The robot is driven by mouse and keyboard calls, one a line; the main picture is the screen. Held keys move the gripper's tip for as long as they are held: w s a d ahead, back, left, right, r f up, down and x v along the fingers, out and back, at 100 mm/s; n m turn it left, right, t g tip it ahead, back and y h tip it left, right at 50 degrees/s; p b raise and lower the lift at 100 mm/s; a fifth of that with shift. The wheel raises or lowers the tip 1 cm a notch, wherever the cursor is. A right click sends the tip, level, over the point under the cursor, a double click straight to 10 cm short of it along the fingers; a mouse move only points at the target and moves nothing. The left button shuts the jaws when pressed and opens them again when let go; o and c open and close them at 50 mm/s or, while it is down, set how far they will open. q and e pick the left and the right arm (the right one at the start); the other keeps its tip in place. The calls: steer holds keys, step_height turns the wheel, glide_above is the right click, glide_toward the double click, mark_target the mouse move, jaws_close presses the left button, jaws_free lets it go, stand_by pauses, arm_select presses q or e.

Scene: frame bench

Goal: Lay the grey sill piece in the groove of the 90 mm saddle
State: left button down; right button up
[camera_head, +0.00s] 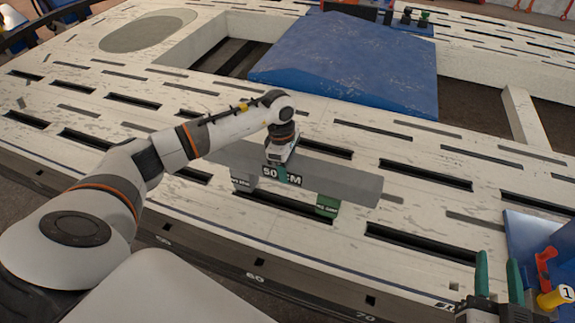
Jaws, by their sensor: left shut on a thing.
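The grey sill piece (340,184) is a long bar lying across the picture at mid bench, with a dark label reading about "50" on its near face. My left gripper (282,174) is shut on it near its middle, from above. Under the bar show a grey saddle block (243,179) on the left and a green saddle block (327,205) on the right. Their small labels are too blurred to read surely. The bar hides their grooves, so I cannot tell whether it touches them. My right gripper (498,277) is open and empty at the lower right, its green fingers apart.
The pale bench (405,215) has many dark slots. A large blue block (350,65) stands behind the bar, beside open bench cutouts. At the right edge is a blue holder (525,235) with red and yellow handled items (552,298). The bench around the bar is mostly clear.

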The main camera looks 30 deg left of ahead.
arm_select(q)
steer(key=shift+w+r, duration=0.15)
steer(key=shift+r, duration=0.05)
arm_select(e)
steer(key=shift+r, duration=0.15)
arm_select(q)
steer(key=shift+c, duration=2.3)
jaws_free()
steer(key=shift+s+f, duration=0.25)
steer(key=shift+f, duration=0.1)
steer(key=shift+r, duration=0.55)
steer(key=r, duration=0.2)
steer(key=r+p, duration=0.1)
steer(key=r, duration=0.1)
steer(key=r+p, duration=0.1)
steer(key=r, duration=0.1)
steer(key=shift+a, duration=0.4)
steer(key=r, duration=0.3)
steer(key=r+p, duration=0.1)
steer(key=shift+a+r, duration=0.25)
steer(key=shift+r, duration=0.4)
arm_select(e)
steer(key=s+d+f+g+h, duration=0.2)
steer(key=s+f+g, duration=0.3)
steer(key=f+g, duration=0.3)
step_height(320, 180, down, 2)
steer(key=shift+s+d+f+h, duration=0.25)
steer(key=shift+s+d+h, duration=0.1)
steer(key=shift+d, duration=0.25)
